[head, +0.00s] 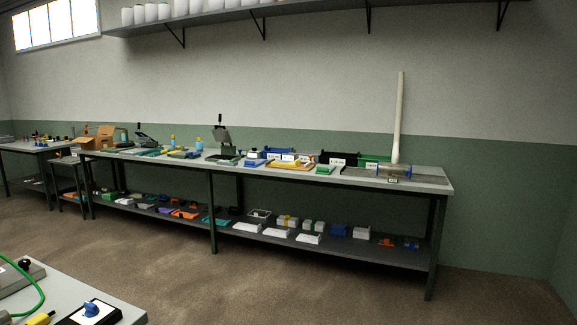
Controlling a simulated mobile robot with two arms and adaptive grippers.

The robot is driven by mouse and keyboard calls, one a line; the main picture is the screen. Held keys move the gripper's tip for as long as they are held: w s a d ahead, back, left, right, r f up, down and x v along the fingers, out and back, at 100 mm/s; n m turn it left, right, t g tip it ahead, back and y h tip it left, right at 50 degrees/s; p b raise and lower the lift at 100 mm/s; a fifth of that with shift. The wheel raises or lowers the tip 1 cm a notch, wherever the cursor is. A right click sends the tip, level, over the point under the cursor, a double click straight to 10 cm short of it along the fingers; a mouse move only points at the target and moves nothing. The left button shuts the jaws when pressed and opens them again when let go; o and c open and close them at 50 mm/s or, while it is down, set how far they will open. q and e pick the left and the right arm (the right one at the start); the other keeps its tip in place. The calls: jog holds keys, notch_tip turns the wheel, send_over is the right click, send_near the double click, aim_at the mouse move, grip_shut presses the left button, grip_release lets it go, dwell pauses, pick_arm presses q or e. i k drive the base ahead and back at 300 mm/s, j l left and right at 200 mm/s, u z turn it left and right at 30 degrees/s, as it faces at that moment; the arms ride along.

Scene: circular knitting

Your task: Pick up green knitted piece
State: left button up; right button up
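I cannot pick out the green knitted piece with certainty. Several small green things lie on the long workbench (300,178), too small to tell apart. One flat green item (325,169) is at the front edge, right of the middle. A green item (109,197) also sits on the lower shelf. Neither of my grippers shows in the head view.
A wide brown floor (230,265) lies clear before the workbench. A nearer table (55,293) with a green cable (38,285) and a blue-knobbed device (91,308) fills the lower left corner. Another table (25,150) stands far left. A tall pale tube (398,115) rises at the right.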

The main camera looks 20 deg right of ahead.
aim_at(325, 168)
jog(key=i+z, duration=0.4)
jog(key=i, duration=2)
jog(key=i+z, duration=0.1)
jog(key=i, duration=2.1)
